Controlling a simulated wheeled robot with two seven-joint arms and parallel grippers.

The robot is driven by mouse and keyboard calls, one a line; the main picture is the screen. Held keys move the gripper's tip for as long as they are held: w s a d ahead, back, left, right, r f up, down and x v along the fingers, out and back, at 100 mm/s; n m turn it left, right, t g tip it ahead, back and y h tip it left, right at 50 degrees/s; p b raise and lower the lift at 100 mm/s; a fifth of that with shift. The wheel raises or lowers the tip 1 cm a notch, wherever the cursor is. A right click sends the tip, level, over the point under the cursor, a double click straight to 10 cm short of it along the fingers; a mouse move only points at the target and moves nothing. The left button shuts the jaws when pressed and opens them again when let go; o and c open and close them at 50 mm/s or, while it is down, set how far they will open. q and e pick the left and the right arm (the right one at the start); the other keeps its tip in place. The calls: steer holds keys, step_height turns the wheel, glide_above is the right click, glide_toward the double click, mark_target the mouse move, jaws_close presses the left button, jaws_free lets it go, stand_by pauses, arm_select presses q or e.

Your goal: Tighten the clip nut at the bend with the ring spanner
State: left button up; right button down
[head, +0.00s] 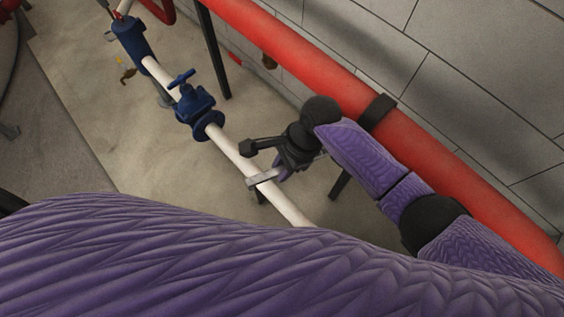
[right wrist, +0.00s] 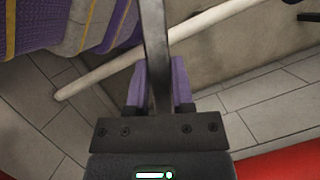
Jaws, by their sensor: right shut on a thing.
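My right gripper (head: 282,172) reaches in from the right over the white pipe (head: 236,158). It is shut on a flat grey metal bar, the ring spanner (head: 262,178). In the head view one end of the spanner lies across the line of the white pipe; I cannot tell whether they touch. In the right wrist view the spanner (right wrist: 155,42) runs up from between the purple fingers (right wrist: 160,85), and its far end is out of the picture. The white pipe (right wrist: 122,62) passes behind it. I cannot make out the clip nut or the bend. My left gripper is not in view.
A blue valve (head: 195,106) and a blue cylindrical fitting (head: 131,40) sit on the white pipe. A thick red pipe (head: 330,60) runs along the block wall behind my right arm. Dark support legs (head: 214,55) stand on the floor. My purple body hides the foreground.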

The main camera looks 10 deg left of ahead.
steer(key=shift+f+b, duration=0.35)
steer(key=shift+f, duration=0.35)
steer(key=shift+w+a+r+m, duration=0.1)
steer(key=shift+w+a+m, duration=0.2)
steer(key=shift+w, duration=0.15)
steer(key=w+a+m+t+y+b, duration=0.1)
steer(key=w+a+m+t, duration=0.1)
steer(key=w+m, duration=0.5)
steer(key=w+t, duration=0.1)
steer(key=w, duration=0.1)
steer(key=shift+w+a, duration=0.2)
steer(key=shift+w, duration=0.1)
stand_by(0.3)
steer(key=shift+s, duration=0.15)
steer(key=shift+s+p, duration=0.3)
steer(key=shift+p, duration=0.15)
